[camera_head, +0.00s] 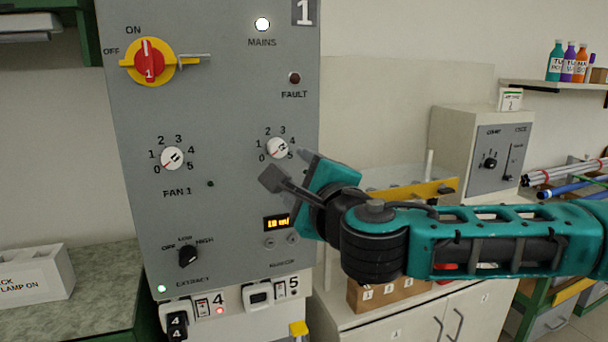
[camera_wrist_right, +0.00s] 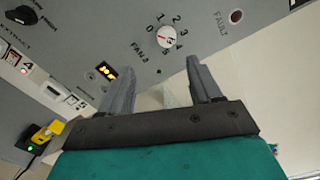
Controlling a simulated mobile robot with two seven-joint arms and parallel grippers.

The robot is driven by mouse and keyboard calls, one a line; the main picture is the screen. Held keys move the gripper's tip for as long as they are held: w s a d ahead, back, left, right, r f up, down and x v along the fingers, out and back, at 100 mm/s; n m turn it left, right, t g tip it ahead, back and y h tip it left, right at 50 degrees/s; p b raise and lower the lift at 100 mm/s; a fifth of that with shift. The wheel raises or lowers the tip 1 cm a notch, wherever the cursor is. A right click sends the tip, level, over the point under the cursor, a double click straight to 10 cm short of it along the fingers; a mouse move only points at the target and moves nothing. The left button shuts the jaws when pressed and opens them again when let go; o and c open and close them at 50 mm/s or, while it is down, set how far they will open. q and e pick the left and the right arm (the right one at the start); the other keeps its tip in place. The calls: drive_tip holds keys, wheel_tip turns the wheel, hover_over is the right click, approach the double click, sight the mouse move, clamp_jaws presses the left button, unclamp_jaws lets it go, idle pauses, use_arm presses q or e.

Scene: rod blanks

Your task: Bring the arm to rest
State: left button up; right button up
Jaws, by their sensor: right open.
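My right arm comes in from the right in the head view. Its gripper (camera_head: 285,170) is in front of the lower right part of the grey control panel (camera_head: 225,110), just below the right dial (camera_head: 278,148). In the right wrist view the gripper's two grey fingers (camera_wrist_right: 163,88) are apart with nothing between them. Past the fingertips are the panel face and the FAN 2 dial (camera_wrist_right: 167,37). I cannot tell whether a finger touches the panel. My left gripper is not in either view.
The panel bears a red and yellow main switch (camera_head: 149,62), a FAN 1 dial (camera_head: 172,158) and an EXTRACT knob (camera_head: 188,256). A grey machine box (camera_head: 460,150) stands on the counter behind my arm. A small box with a label (camera_head: 35,280) sits at left.

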drive_tip(key=s+a+f+m+g+y, duration=0.2)
drive_tip(key=s+a+f+m, duration=0.1)
drive_tip(key=f+m, duration=0.6)
drive_tip(key=s+a+f+m+g+y, duration=0.1)
drive_tip(key=s+a+f+m+g, duration=0.1)
drive_tip(key=f+m, duration=0.6)
drive_tip(key=s+d+f+m+h, duration=0.2)
drive_tip(key=s+d+f+m, duration=0.3)
drive_tip(key=f+m, duration=0.55)
drive_tip(key=s+d+f+m+h, duration=0.2)
drive_tip(key=d+f+m, duration=0.5)
drive_tip(key=m, duration=0.7)
drive_tip(key=s+d+f+m+g+h, duration=0.1)
drive_tip(key=s+d+f+m+h, duration=0.2)
drive_tip(key=s+d+f+m, duration=0.6)
drive_tip(key=s+d+f, duration=0.1)
drive_tip(key=s+d, duration=0.1)
drive_tip(key=shift+s+f+g, duration=0.25)
drive_tip(key=shift+s+g, duration=0.05)
drive_tip(key=shift+g, duration=0.1)
drive_tip(key=shift+o, duration=0.2)
drive_tip(key=shift+w+m, duration=0.1)
drive_tip(key=shift+m, duration=0.15)
